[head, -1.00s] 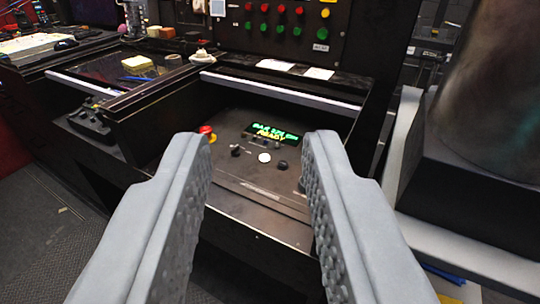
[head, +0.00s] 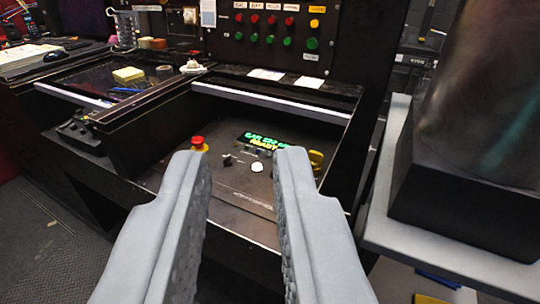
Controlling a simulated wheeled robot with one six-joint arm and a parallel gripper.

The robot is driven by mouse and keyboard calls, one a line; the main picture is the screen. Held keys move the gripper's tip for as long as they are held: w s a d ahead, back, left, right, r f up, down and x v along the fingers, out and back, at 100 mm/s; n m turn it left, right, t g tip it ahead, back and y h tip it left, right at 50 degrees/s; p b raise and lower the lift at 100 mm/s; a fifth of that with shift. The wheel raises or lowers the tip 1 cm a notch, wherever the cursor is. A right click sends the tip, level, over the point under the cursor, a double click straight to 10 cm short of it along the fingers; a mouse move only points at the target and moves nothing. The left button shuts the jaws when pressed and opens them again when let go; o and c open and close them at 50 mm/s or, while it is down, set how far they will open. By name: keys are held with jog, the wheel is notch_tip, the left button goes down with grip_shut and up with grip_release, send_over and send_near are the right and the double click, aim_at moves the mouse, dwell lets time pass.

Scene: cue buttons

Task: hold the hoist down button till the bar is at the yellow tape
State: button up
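My gripper (head: 240,156) is open and empty, its two grey fingers apart in front of a recessed console. Between and beyond the fingertips, the console (head: 240,206) carries a white round button (head: 257,167), a small dark knob (head: 227,160) and a lit display (head: 267,140) with green and yellow text. An upright panel (head: 225,47) behind has a row of red buttons (head: 271,20) above green buttons (head: 269,39), under labels too small to read. I cannot tell which button is hoist down. I cannot make out the bar or the yellow tape.
A red mushroom button (head: 198,141) stands by the left fingertip. A yellow part (head: 316,158) shows beside the right finger. A raised ledge (head: 270,101) crosses behind the console. A large dark block (head: 470,190) on a grey shelf stands at the right.

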grip_shut()
dwell(1.5)
